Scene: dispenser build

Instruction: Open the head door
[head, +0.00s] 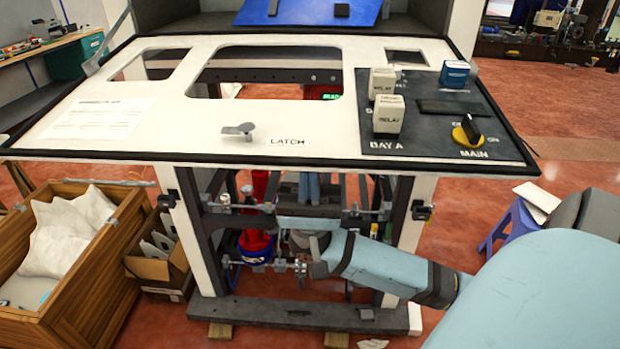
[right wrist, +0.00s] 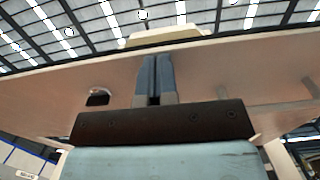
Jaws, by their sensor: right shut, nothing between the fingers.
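A large white panel (head: 330,129) with black edging, cut-outs and a small metal handle (head: 238,130) beside a "LATCH" label spans the head view. It sits on the frame with its front edge overhanging. I cannot tell for certain whether this panel is the head door. My right gripper (head: 310,183) is below the panel's front edge, its blue fingers pointing up. In the right wrist view the shut, empty fingers (right wrist: 157,72) stand against the panel's pale underside (right wrist: 230,70); I cannot tell whether they touch it. My left gripper is not in view.
Two white relay blocks (head: 388,116), a blue block (head: 455,73) and a yellow-black MAIN knob (head: 466,132) sit on the panel's right side. A red-and-blue device (head: 255,240) stands inside the frame below. A wooden crate (head: 105,270) and cardboard box (head: 165,265) stand at left.

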